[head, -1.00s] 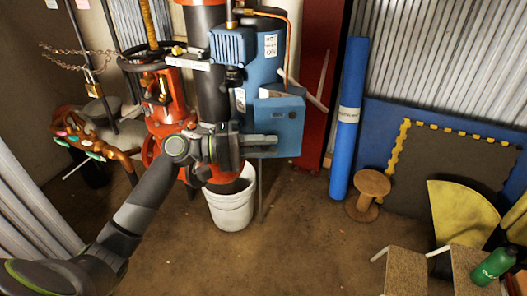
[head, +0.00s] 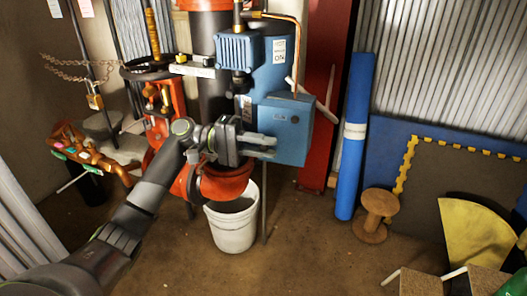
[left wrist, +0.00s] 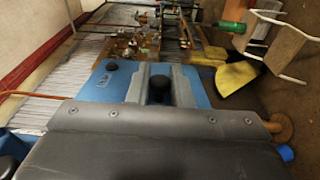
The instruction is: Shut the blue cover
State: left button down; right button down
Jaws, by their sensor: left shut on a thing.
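The blue cover (head: 287,120) is a box-like panel on the blue pump unit, right of the dark vertical pipe. My left gripper (head: 262,146) reaches in from the left, its fingers at the cover's near face. In the left wrist view, the grey fingers (left wrist: 160,78) lie along the blue face (left wrist: 103,88) and are shut on a black knob (left wrist: 160,92) between them. My right gripper is out of view.
A white bucket (head: 232,232) stands on the floor below. A blue roll (head: 353,140) and a wooden spool (head: 376,210) stand to the right. Valves and a chain with a padlock (head: 95,101) are at left. Floor in the middle front is clear.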

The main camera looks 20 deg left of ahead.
pick_arm(q)
jog(key=shift+w+r, duration=0.1)
jog(key=shift+w, duration=0.05)
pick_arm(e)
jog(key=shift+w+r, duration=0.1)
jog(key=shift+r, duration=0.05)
pick_arm(q)
jog(key=c, duration=1.4)
grip_release()
jog(key=shift+o, duration=0.2)
jog(key=s+a, duration=0.1)
jog(key=a, duration=1.6)
jog(key=shift+s+a, duration=0.15)
jog(key=shift+s, duration=0.25)
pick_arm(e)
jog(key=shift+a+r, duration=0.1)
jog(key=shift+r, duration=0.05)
